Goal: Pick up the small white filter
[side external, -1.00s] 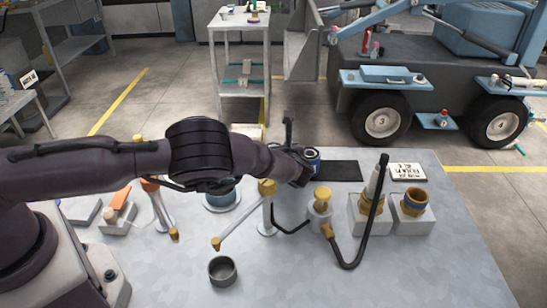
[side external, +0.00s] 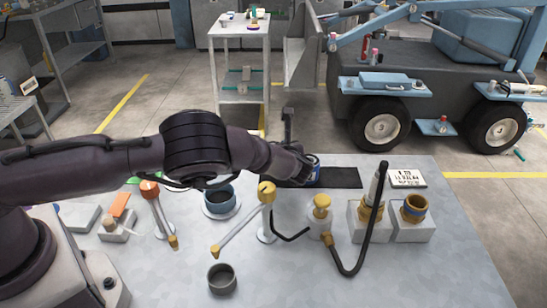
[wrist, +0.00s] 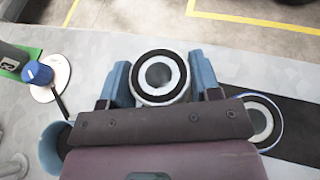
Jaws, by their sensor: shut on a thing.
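The small white filter (wrist: 138,90) shows in the wrist view as a pale cylinder with a black ring and a grey round hole on top. The two blue fingers of my gripper (wrist: 160,88) are closed against its left and right sides. I cannot tell whether its base touches the table. In the side view my gripper (side external: 302,168) is at the far part of the table, and the arm hides the small filter. A larger blue-and-white filter (wrist: 277,108) stands just right of my gripper on a black mat (wrist: 305,125); its blue side (side external: 316,171) shows in the side view.
A blue-capped item (wrist: 38,73) stands on a white disc at the left. The side view shows a grey cup (side external: 222,278) in front, a bent-arm stand (side external: 266,215), and grey blocks with brass fittings (side external: 413,228) at right. The table's front right is clear.

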